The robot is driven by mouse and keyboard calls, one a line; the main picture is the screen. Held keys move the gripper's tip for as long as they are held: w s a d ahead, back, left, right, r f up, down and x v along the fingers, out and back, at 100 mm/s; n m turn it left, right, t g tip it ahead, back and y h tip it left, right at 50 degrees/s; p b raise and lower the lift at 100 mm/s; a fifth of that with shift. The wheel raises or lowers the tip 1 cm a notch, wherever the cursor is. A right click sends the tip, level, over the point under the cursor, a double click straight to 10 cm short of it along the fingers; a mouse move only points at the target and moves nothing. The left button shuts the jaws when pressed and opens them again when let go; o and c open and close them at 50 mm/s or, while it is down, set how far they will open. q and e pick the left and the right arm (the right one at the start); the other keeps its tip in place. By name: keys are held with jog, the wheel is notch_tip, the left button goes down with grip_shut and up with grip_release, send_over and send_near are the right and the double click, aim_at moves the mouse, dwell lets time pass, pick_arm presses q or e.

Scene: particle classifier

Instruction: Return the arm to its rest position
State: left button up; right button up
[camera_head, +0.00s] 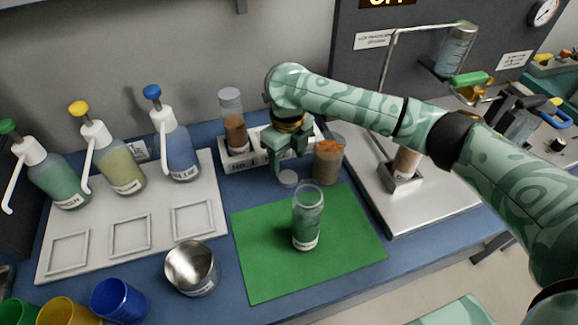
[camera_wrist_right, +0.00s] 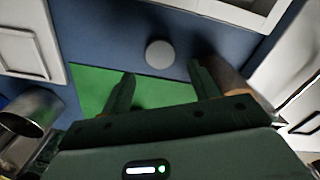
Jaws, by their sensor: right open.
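My right arm reaches in from the right across the back of the bench. Its green gripper (camera_head: 290,165) is open, pointing down over the blue bench top behind the green mat. The two fingers (camera_wrist_right: 163,85) stand apart in the right wrist view with nothing between their tips. A small grey round lid (camera_head: 288,178) lies on the blue surface just by the fingers, and it also shows in the wrist view (camera_wrist_right: 160,53). A jar with brown and orange contents (camera_head: 328,165) stands close to the right of the gripper. My left gripper is not in view.
A clear jar (camera_head: 306,225) stands on the green mat (camera_head: 262,270). A rack with a brown-filled tube (camera_head: 234,125) is behind the gripper. A metal cup (camera_head: 190,268), dispenser bottles (camera_head: 120,165) and coloured cups (camera_head: 118,300) are left. A metal stand (camera_head: 425,205) is right.

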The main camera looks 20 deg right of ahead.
notch_tip(320, 180, up, 6)
jog(key=p, duration=0.2)
